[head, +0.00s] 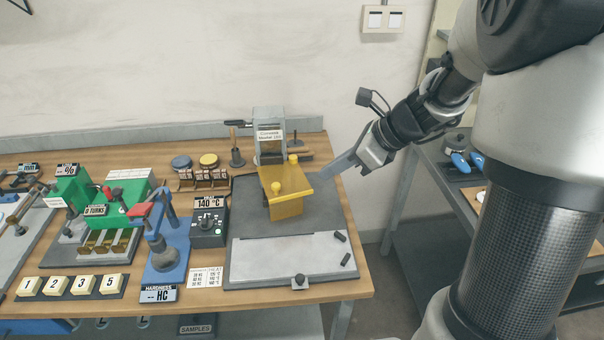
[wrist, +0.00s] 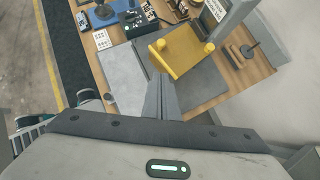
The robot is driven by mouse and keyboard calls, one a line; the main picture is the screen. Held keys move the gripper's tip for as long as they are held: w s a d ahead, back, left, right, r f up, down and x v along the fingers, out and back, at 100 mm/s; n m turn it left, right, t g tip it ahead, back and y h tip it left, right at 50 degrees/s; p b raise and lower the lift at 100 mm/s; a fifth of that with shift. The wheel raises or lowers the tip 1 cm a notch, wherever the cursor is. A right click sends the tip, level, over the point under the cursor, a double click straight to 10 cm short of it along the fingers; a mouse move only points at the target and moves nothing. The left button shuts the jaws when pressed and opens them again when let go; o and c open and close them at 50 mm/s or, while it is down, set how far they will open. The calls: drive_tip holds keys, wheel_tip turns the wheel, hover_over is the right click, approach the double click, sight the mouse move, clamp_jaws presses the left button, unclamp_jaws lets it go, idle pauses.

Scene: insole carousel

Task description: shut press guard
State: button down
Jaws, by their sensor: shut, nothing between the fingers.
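The press (head: 270,128) is a grey upright machine with a white label, standing at the back of a dark grey plate on the bench. Its yellow guard (head: 287,190) juts forward from the press, with a sloping top panel, a front panel below it and yellow knobs on it. The guard also shows in the wrist view (wrist: 183,52), with two knobs in sight. My gripper (head: 328,172) is shut and empty, just right of the guard's right edge, apparently apart from it. In the wrist view the closed fingers (wrist: 160,82) point toward the guard.
A light grey plate (head: 290,258) with small black pieces lies in front of the press. A 140 °C control box (head: 208,226) and a blue hardness tester (head: 165,245) stand to the left. A second table (head: 440,185) is at right, beyond a gap.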

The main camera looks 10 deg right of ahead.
sight(276, 189)
drive_tip(key=x, duration=0.4)
drive_tip(key=a+r+x, duration=0.1)
drive_tip(key=x, duration=0.7)
drive_tip(key=shift+w+a+b, duration=0.3)
drive_tip(key=shift+w+a, duration=0.25)
drive_tip(key=shift+a, duration=0.05)
drive_tip(key=a, duration=0.1)
drive_tip(key=a+m, duration=0.1)
drive_tip(key=a, duration=0.1)
drive_tip(key=shift+w+a+m+t+h, duration=0.25)
drive_tip(key=shift+w+m+t+h, duration=0.05)
drive_tip(key=shift+w+h, duration=0.1)
drive_tip(key=shift+w+a, duration=0.1)
drive_tip(key=shift+a, duration=0.1)
drive_tip(key=shift+d, duration=0.15)
